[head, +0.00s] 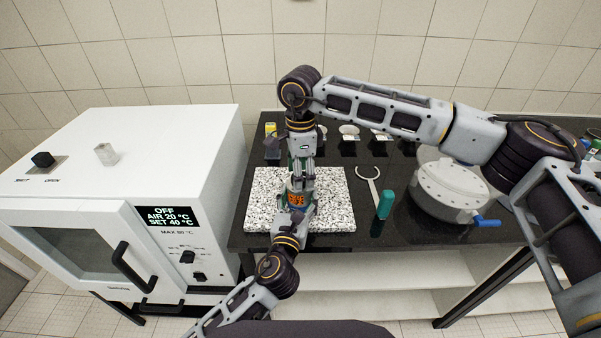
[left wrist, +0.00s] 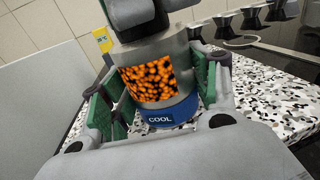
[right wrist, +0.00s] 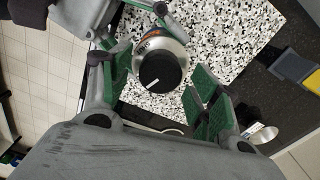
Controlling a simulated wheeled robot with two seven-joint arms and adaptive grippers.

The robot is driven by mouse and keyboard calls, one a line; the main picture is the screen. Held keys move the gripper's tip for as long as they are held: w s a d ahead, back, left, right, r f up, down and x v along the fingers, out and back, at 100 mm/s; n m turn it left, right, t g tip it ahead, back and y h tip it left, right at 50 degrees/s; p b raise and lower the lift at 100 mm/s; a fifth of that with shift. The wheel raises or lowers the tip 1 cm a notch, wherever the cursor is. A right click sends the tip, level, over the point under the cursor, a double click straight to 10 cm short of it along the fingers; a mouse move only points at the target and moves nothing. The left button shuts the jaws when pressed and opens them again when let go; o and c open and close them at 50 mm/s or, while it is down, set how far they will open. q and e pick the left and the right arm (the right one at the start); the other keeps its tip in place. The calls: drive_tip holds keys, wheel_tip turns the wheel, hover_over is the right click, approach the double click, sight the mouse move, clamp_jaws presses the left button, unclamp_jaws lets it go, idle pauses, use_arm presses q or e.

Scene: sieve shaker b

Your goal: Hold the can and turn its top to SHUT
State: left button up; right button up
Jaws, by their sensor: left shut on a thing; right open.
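The can (left wrist: 152,80) is a metal cylinder with an orange speckled window and a blue band reading COOL. It stands on the speckled slab (head: 333,213), and also shows in the head view (head: 296,199). My left gripper (left wrist: 158,98) is shut on the can's body from the front, with green pads on both sides.
A white oven (head: 120,180) stands at the left. Small dishes on black stands (head: 349,133) line the back.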

drive_tip(key=c, duration=1)
drive_tip(key=shift+m, duration=0.5)
drive_tip(key=m, duration=1.2)
drive_tip(key=shift+m, duration=2.5)
